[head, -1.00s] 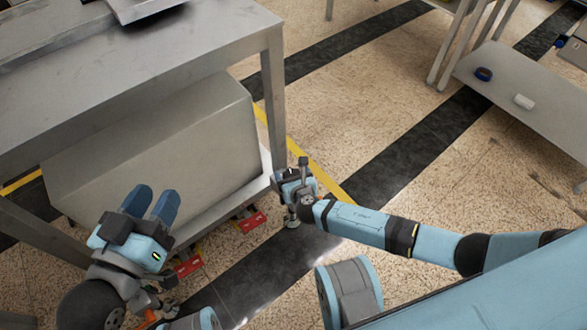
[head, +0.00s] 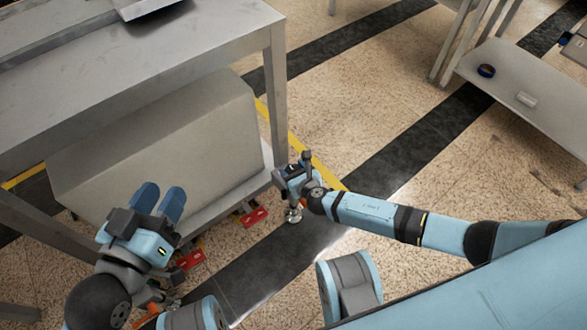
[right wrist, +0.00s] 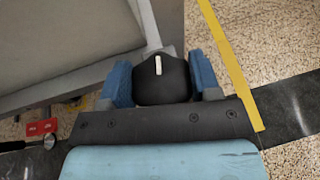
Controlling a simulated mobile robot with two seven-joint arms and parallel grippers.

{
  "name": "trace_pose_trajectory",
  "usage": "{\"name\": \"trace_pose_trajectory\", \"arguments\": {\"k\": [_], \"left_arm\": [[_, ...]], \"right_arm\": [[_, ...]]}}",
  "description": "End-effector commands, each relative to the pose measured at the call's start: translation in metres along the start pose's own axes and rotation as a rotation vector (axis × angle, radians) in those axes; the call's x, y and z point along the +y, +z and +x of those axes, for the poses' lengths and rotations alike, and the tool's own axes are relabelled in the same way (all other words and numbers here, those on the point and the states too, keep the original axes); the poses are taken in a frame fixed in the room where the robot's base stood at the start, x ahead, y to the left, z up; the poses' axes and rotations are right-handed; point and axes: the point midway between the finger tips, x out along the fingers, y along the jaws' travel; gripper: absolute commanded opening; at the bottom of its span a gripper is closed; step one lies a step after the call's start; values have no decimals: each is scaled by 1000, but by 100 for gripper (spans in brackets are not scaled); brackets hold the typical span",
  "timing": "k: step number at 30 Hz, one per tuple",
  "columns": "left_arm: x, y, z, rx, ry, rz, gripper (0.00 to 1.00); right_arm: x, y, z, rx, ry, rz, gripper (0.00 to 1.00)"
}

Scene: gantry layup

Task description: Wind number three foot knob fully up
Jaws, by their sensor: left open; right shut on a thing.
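A black foot knob (right wrist: 162,82) with a white mark fills the space between my right gripper's blue fingers in the right wrist view. My right gripper (head: 293,178) is shut on it at the near right corner of the metal table, by the leg. The round foot (head: 294,215) shows on the floor just below. No number is readable on the knob. My left gripper (head: 159,201) is open and empty, its two blue fingers pointing up in front of the grey box under the table.
The metal table (head: 215,45) has a large grey box (head: 160,145) on its lower shelf. Red tabs (head: 253,216) stick out below the shelf edge. A second bench shelf (head: 510,75) stands at the upper right. The floor between is clear.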

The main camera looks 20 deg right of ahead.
Motion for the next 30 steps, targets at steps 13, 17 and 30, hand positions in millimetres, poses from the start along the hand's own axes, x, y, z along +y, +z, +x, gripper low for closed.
{"name": "trace_pose_trajectory", "arguments": {"k": [13, 17, 30], "left_arm": [[0, 3, 0, -7, 0, -3, 43], [0, 2, 0, -6, 0, -2, 43], [3, -13, -2, 6, 2, -12, 43]], "right_arm": [[0, 0, 1, 0, 55, -22, 66], [0, 0, 1, 0, 54, -22, 83], [-1, 3, -24, 2, 55, -23, 83]]}}
